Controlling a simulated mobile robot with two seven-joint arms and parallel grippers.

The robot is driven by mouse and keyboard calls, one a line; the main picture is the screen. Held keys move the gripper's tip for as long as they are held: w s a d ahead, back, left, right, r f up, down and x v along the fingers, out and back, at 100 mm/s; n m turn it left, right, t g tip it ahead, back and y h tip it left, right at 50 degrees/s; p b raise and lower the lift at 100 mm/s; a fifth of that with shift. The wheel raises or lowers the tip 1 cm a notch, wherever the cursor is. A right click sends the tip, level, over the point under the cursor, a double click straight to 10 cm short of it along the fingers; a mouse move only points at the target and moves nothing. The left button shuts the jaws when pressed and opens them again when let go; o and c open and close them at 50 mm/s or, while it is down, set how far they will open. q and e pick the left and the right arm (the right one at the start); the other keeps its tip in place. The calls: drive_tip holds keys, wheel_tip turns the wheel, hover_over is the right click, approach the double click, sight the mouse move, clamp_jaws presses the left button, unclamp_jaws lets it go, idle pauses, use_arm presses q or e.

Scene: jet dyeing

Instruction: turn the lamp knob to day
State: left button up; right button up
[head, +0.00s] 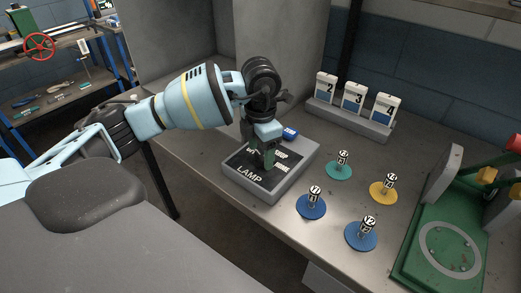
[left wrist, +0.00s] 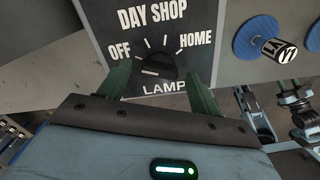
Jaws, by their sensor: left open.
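The lamp box (head: 283,181) is a grey box with a black face on the bench, lettered LAMP. In the left wrist view its black panel (left wrist: 115,25) reads OFF, DAY, SHOP and HOME around tick marks. The dark lamp knob (left wrist: 160,66) sits below the ticks; I cannot tell which mark it points to. In the head view the knob is hidden by my left gripper (head: 265,158), which points down over the panel. In the left wrist view the open green fingers of this gripper (left wrist: 158,80) stand on either side of the knob, with gaps visible. My right gripper is out of view.
Several disc-based numbered tags, such as a teal one (head: 339,171) and a blue one (head: 311,205), stand right of the box. A rack of numbered cards (head: 350,119) is behind. A green fixture (head: 440,250) stands at far right.

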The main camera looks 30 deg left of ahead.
use_arm(q)
drive_tip(key=shift+f, duration=0.2)
drive_tip(key=shift+c, duration=0.2)
drive_tip(key=c, duration=0.9)
drive_tip(key=shift+c, duration=0.2)
drive_tip(key=shift+m, duration=0.3)
drive_tip(key=m, duration=0.4)
drive_tip(key=shift+b, duration=0.3)
drive_tip(key=shift+m+b, duration=0.35)
drive_tip(key=shift+m, duration=1.65)
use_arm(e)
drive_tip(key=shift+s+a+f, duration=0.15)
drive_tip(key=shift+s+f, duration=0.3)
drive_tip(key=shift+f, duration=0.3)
